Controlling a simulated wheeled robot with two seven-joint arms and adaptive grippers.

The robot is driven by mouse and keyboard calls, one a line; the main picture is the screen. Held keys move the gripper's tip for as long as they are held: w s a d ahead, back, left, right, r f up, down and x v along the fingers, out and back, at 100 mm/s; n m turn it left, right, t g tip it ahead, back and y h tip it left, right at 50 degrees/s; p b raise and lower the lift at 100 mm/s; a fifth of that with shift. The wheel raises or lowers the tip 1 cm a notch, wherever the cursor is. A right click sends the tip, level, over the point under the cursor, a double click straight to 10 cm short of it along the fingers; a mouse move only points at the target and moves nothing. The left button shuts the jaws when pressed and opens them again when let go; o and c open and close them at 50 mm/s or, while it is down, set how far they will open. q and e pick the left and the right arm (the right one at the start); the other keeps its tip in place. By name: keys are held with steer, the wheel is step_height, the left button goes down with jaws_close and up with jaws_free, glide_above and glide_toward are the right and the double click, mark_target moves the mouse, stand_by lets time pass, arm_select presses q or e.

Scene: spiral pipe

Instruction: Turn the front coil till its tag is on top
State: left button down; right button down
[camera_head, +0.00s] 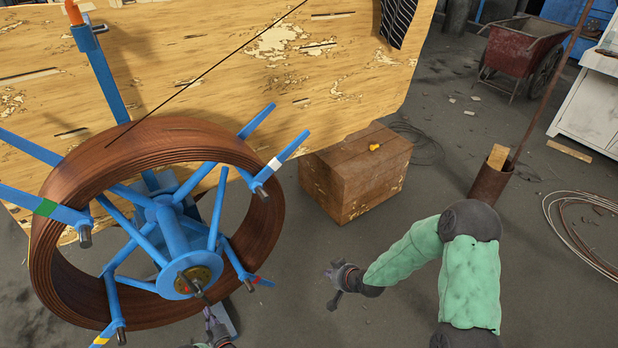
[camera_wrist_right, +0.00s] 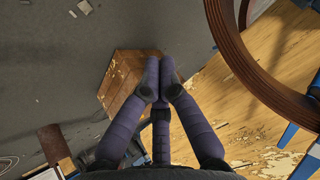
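The front coil (camera_head: 62,205) is a brown ring of wound pipe on a blue spoked reel (camera_head: 175,238), at the left of the head view. A handle (camera_head: 192,283) juts from the hub. My left gripper (camera_head: 211,318) is at the bottom edge, just below the hub; its grip is unclear. My right gripper (camera_head: 334,285) is open and empty, right of the coil. Part of the coil shows in the right wrist view (camera_wrist_right: 262,72).
A worn wooden board (camera_head: 330,60) stands behind the reel. A wooden box (camera_head: 355,172) sits on the floor beyond my right gripper. A red cart (camera_head: 520,52), a rusty tube (camera_head: 489,184) and loose wire (camera_head: 575,240) lie farther right. Floor between box and tube is clear.

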steer(key=w+a+r+n+t+y, duration=0.1)
steer(key=w+r+n+t+y, duration=0.35)
steer(key=w+r, duration=1.75)
steer(key=w+a+f+n+t+h, duration=0.1)
steer(key=w+a+f, duration=0.3)
steer(key=w, duration=0.2)
steer(key=shift+w+a+f+t, duration=0.2)
steer(key=shift+w+f+t, duration=0.1)
steer(key=shift+w+t, duration=0.05)
stand_by(0.7)
steer(key=shift+n+h, duration=0.25)
stand_by(1.2)
arm_select(q)
steer(key=c, duration=1)
jaws_free()
steer(key=shift+c, duration=0.2)
steer(key=shift+s, duration=0.1)
